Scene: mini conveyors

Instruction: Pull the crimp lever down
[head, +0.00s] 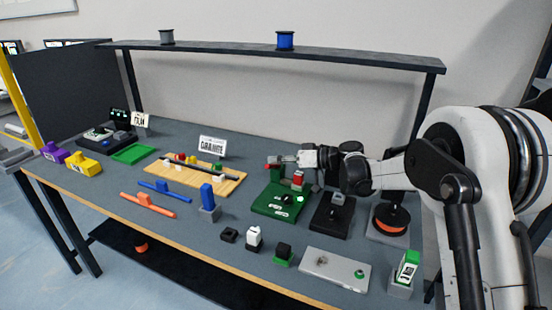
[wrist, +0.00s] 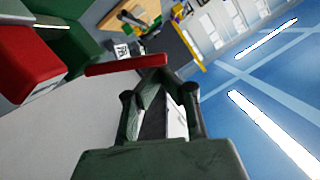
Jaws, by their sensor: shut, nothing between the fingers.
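A red bar (wrist: 127,65), which looks like the crimp lever's handle, lies across the front of my gripper (wrist: 153,76) in the wrist view. Its right end is at the fingertips; I cannot tell whether they touch. In the head view a small red end (head: 267,167) shows just left of my gripper (head: 275,162). The gripper is shut and empty, raised over the green base (head: 262,205). A red block (head: 298,177) stands on that base below my gripper; a large red block (wrist: 28,55) also shows at the left of the wrist view. The lever's pivot is hidden.
A black fixture (head: 328,222) and an orange spool (head: 391,218) stand right of the green base. A light grey plate (head: 335,268) lies in front. A wooden board (head: 205,186) lies to the left. A shelf (head: 240,51) with two spools spans the back.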

